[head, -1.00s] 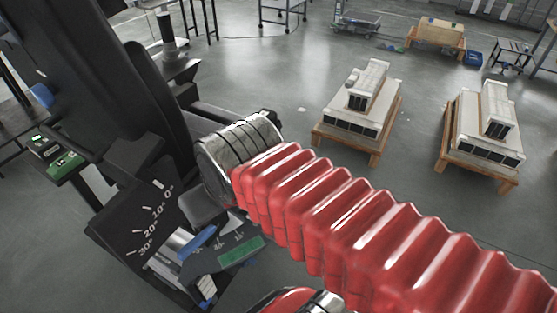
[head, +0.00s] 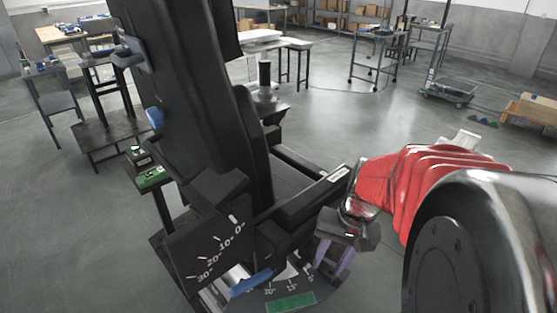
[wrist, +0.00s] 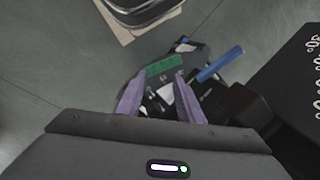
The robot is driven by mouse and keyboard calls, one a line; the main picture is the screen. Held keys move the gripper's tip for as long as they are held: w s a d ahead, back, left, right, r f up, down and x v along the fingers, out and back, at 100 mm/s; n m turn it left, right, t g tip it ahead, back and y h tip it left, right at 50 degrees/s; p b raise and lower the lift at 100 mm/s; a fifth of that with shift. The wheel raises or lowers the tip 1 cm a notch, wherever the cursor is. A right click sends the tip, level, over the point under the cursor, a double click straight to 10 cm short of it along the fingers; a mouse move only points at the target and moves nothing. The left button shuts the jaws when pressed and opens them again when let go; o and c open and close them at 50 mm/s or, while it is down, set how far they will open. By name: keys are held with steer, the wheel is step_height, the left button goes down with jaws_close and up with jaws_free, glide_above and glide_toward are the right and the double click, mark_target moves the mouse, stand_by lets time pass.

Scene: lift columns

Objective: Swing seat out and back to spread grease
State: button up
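The black seat (head: 185,85), with a tall backrest, stands left of centre in the head view. Below it is a black plate (head: 207,248) marked 0° to 30°, and a lower dial (head: 283,283) with a green label (head: 290,303). A blue handle (head: 250,283) lies between plate and dial; it also shows in the wrist view (wrist: 220,65). My gripper (head: 332,268), with purple fingers, is right of the handle, near the dial's right edge. In the wrist view its fingers (wrist: 160,85) are apart, with nothing visibly held between them. The seat's pivot is hidden.
A black armrest-like bar (head: 310,195) runs beside my gripper. A post with a green panel (head: 150,177) stands left of the seat. Tables (head: 70,35) and a wheeled cart (head: 385,50) are farther back. Open grey floor lies left and behind.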

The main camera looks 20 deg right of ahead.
steer(key=w+d+f+m+t+y, duration=0.2)
steer(key=d+f+m+t+y, duration=0.15)
steer(key=d+f, duration=0.45)
steer(key=w+d+f+m+t+y, duration=0.3)
steer(key=d+f+m+t, duration=0.1)
steer(key=d+f, duration=0.4)
steer(key=w+d+r+t+h, duration=0.1)
steer(key=w+d+t+h, duration=0.2)
steer(key=d, duration=0.9)
steer(key=w+t, duration=0.1)
steer(key=t, duration=0.2)
steer(key=shift+w+d+r+n, duration=0.2)
steer(key=shift+w+d+n, duration=0.05)
steer(key=shift+n, duration=0.1)
steer(key=shift+w, duration=0.1)
steer(key=x, duration=1.3)
steer(key=shift+w+r, duration=0.1)
steer(key=shift+w, duration=0.3)
steer(key=shift+c, duration=0.2)
jaws_close()
